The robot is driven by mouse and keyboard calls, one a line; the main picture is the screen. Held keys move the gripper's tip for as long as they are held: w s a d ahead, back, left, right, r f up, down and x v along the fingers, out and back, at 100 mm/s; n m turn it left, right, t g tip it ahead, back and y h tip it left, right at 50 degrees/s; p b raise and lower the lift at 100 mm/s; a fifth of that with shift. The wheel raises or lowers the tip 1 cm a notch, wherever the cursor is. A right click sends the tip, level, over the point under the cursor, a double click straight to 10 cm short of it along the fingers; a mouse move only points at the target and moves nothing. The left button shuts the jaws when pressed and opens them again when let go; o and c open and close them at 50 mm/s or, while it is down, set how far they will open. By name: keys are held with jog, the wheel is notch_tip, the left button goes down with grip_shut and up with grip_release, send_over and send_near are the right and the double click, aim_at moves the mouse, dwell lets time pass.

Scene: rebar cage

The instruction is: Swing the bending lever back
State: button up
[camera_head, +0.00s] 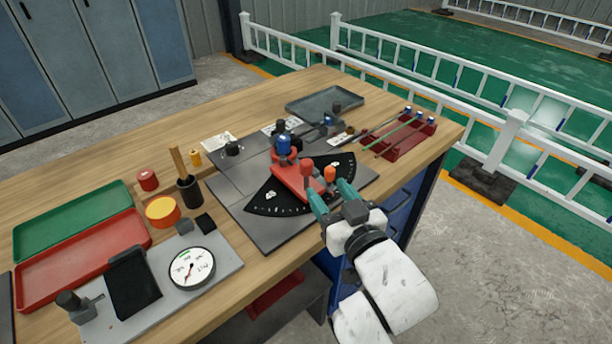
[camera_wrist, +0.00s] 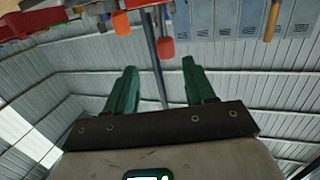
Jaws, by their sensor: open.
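The bending lever (camera_head: 297,183) is a red arm on the bending tool, running from a blue-topped post (camera_head: 284,147) toward me over a black graduated arc plate (camera_head: 262,197). A red upright knob (camera_head: 307,168) stands at its near end, with an orange knob (camera_head: 330,174) to its right. My gripper (camera_head: 329,191) is open and empty, its teal fingers just in front of the knobs. In the wrist view, which is upside down, the red knob (camera_wrist: 167,47) shows beyond the gap between the fingertips (camera_wrist: 159,66), and the orange knob (camera_wrist: 121,23) sits to the left. I see no contact.
A dark red rack (camera_head: 410,140) with rods stands right of the tool. A grey tray (camera_head: 325,101) is behind. Green (camera_head: 75,215) and red (camera_head: 80,260) trays, a dial gauge (camera_head: 192,268) and a black cup (camera_head: 188,191) are on the left. White railings stand beyond the bench.

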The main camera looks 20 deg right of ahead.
aim_at(304, 159)
jog(key=shift+t, duration=0.3)
jog(key=w, duration=0.7)
jog(key=w+a+r+p, duration=0.1)
jog(key=w, duration=0.3)
jog(key=shift+c, duration=0.2)
grip_shut()
